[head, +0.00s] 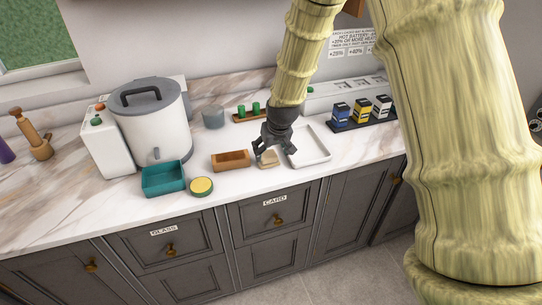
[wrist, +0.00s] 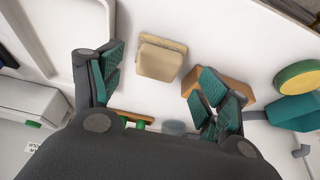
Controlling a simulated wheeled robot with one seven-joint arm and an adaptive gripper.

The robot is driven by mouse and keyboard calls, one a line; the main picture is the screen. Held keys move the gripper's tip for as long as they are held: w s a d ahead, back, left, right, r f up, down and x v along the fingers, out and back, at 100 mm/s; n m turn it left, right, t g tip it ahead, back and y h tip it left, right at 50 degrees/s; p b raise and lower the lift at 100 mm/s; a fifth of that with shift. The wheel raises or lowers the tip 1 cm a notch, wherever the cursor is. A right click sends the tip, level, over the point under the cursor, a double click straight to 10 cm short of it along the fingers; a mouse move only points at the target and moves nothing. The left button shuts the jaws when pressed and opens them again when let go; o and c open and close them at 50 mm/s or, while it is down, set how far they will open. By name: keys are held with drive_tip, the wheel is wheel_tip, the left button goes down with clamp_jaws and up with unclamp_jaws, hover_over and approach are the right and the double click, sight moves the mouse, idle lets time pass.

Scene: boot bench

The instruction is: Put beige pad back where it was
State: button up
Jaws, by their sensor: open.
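The beige pad (head: 268,158) lies on the marble counter between a brown wooden tray and a white tray. In the wrist view the beige pad (wrist: 160,58) shows as a rounded block with a second tan layer along its far edge; I cannot tell whether that is part of it. My gripper (head: 271,146) is low over the counter at the pad, partly covering it in the head view. In the wrist view my gripper (wrist: 162,88) has its fingers wide apart, with the pad beyond the fingertips and nothing held.
The white tray (head: 324,159) is close on the right. The brown tray (head: 231,166), a teal tray (head: 164,191) and a yellow-topped round tin (head: 201,187) are left. Green pegs on a wooden rack (head: 240,117) stand behind. Small boxes (head: 341,113) stand at right.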

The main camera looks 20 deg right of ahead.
drive_tip(key=b+v, duration=0.1)
drive_tip(key=v, duration=0.5)
drive_tip(key=shift+r, duration=0.2)
